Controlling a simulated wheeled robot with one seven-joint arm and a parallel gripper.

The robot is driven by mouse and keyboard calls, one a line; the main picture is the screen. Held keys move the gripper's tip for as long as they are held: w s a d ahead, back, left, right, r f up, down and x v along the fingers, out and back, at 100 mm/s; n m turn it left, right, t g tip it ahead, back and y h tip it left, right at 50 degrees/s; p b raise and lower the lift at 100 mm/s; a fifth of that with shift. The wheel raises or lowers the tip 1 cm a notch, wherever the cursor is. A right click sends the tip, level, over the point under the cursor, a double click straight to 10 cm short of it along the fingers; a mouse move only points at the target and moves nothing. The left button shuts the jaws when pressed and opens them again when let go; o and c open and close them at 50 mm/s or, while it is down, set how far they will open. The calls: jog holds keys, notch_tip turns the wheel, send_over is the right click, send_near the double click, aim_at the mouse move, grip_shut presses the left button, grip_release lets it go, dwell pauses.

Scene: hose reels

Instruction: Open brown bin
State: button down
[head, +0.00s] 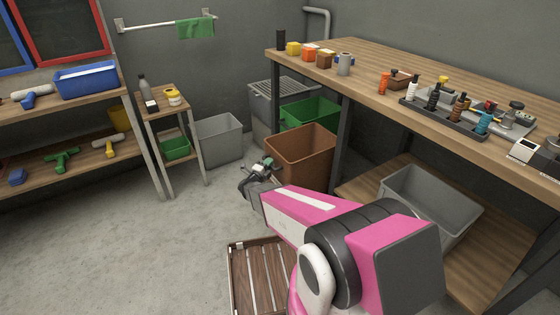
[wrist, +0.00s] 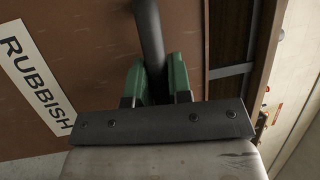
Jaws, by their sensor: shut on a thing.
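The brown bin (head: 300,150) stands on the floor by the table's left end, and its top looks open in the head view. My gripper (head: 262,167) is low, at the left of this bin. In the wrist view a brown panel (wrist: 85,40) carries a white label (wrist: 36,75) reading RUBBISH. A dark round bar (wrist: 149,32) runs in front of the panel. The green fingers of my gripper (wrist: 157,75) are shut on this bar, one on each side. The fingertips are too small to make out in the head view.
A wooden slatted crate (head: 256,278) lies on the floor under my arm. A green bin (head: 310,113) stands behind the brown bin, and a grey bin (head: 217,140) to its left. A workbench (head: 385,75) bounds the right. Floor at the left is clear.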

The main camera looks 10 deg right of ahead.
jog(key=shift+s+a, duration=0.25)
jog(key=shift+a, duration=0.35)
jog(key=shift+s+a, duration=0.2)
jog(key=shift+a, duration=0.35)
jog(key=c, duration=1.1)
grip_release()
jog(key=shift+o, duration=0.2)
jog(key=v, duration=1)
jog(key=shift+s+a+f, duration=0.15)
jog(key=shift+s+a, duration=0.1)
jog(key=shift+a, duration=0.05)
